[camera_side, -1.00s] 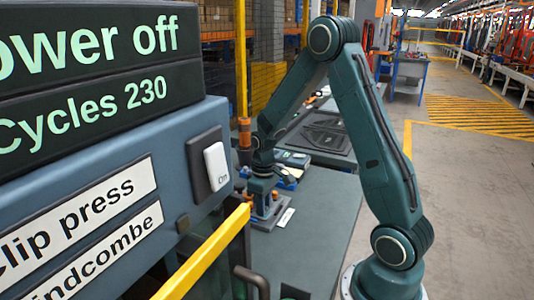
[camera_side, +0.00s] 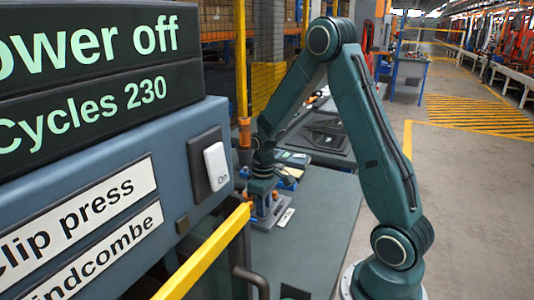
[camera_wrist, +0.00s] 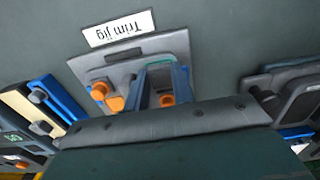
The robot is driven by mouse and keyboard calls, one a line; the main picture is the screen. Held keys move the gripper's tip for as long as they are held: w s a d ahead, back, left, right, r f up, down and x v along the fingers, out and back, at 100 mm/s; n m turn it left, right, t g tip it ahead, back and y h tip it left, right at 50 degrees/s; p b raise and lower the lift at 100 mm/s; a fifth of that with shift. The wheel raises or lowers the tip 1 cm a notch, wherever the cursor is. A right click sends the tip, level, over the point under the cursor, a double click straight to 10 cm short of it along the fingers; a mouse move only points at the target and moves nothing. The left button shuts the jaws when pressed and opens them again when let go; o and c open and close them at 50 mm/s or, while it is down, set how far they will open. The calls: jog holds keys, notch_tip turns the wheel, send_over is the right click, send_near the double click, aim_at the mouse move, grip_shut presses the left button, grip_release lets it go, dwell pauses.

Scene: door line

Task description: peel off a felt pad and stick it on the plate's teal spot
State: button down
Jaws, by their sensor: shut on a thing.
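My gripper (camera_side: 262,184) points down over the trim jig (camera_side: 279,210) on the bench in the side view. In the wrist view, the body of my gripper fills the bottom, and its fingers (camera_wrist: 160,88) reach over the grey trim jig (camera_wrist: 101,71). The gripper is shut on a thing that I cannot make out.
A white label reading "Trim jig" (camera_wrist: 118,29) lies beside the jig. Orange knobs (camera_wrist: 115,103) stand on it. A cream and blue fixture (camera_wrist: 38,105) is at the left, dark parts (camera_wrist: 285,90) at the right.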

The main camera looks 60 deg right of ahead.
dwell(0.3)
jog(key=c, duration=1.1)
grip_release()
jog(key=shift+d+r, duration=0.1)
jog(key=shift+w+r, duration=0.1)
jog(key=shift+r, duration=0.8)
notch_tip(320, 180, up, 12)
jog(key=shift+a+f, duration=0.15)
jog(key=shift+a, duration=0.05)
